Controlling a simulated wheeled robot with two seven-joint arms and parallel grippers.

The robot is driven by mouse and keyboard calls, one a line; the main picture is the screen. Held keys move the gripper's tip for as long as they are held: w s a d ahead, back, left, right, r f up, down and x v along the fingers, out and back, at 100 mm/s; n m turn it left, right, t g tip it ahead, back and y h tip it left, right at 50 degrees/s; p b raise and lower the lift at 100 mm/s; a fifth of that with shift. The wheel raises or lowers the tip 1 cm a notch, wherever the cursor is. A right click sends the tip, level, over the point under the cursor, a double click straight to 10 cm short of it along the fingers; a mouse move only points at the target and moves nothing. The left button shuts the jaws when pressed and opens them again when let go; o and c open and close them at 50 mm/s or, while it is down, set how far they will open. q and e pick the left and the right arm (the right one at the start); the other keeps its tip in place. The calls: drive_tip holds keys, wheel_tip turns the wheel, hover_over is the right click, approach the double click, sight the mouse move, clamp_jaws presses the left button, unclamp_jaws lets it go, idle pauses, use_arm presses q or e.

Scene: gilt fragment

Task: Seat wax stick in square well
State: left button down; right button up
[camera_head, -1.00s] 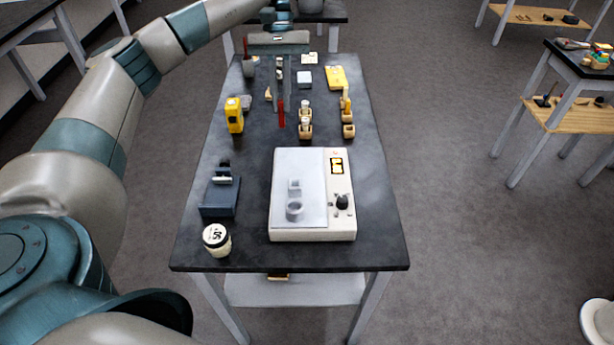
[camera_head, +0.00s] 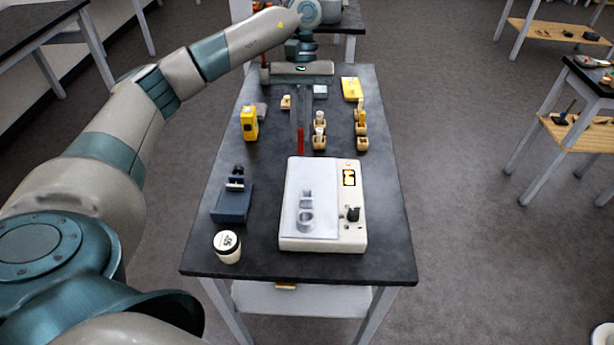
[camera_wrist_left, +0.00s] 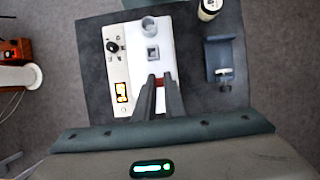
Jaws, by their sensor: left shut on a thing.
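A red wax stick (camera_head: 300,142) hangs upright between the fingers of my left gripper (camera_head: 300,126), which is shut on it. Its red end also shows between the fingers in the left wrist view (camera_wrist_left: 160,82). The square well (camera_head: 306,196) is a small grey socket on the pale plate (camera_head: 292,212) of the white device. In the left wrist view the square well (camera_wrist_left: 153,52) lies just beyond the fingertips. The stick is near the plate's far edge and apart from the well. My right gripper is not in view.
A round grey ring (camera_head: 306,221) stands beside the well. The white device (camera_head: 350,225) has a knob and a lit display. A blue-grey stand (camera_head: 232,203) and a lidded jar (camera_head: 227,246) are to its left. A yellow device (camera_head: 249,122) and wooden holders (camera_head: 319,142) stand farther back.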

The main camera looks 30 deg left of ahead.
use_arm(q)
drive_tip(key=s+d+f+p, duration=0.1)
drive_tip(key=s+d+f, duration=0.1)
drive_tip(key=s+d+f+p, duration=0.1)
drive_tip(key=s+d+f, duration=0.1)
drive_tip(key=s+d, duration=0.1)
drive_tip(key=shift+p, duration=0.4)
drive_tip(key=shift+s+d+f, duration=0.2)
drive_tip(key=shift+f, duration=0.05)
wheel_tip(320, 180, down, 4)
drive_tip(key=shift+r+p, duration=0.2)
drive_tip(key=shift+p, duration=1.05)
drive_tip(key=shift+f, duration=0.2)
